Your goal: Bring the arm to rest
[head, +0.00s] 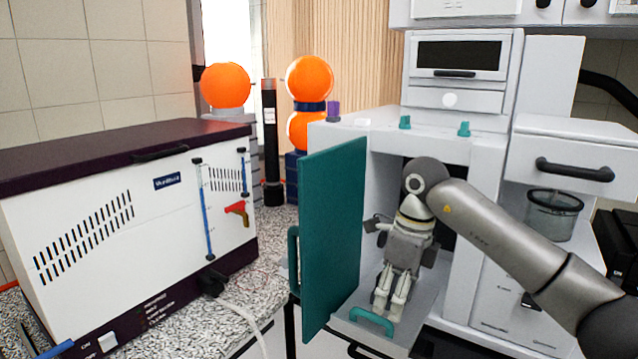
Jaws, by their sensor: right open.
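My right gripper (392,300) hangs fingers-down in front of the open lower compartment of the white cabinet machine (462,150). Its arm comes in from the right. The gripper is open, and I see nothing between its fingers. Its fingertips are above a grey tray (425,300) with a teal handle (371,321) at its front. The teal door (336,235) stands open to the left of the gripper, with a gap between them. My left gripper is not in view. The compartment's inside is mostly hidden behind my arm.
A white box machine (120,230) with a dark lid fills the left. Orange spheres (309,78) and a black column (270,140) stand behind. A sieve (553,213) sits under a drawer (578,165) at right. A pale hose (243,318) lies on the speckled counter.

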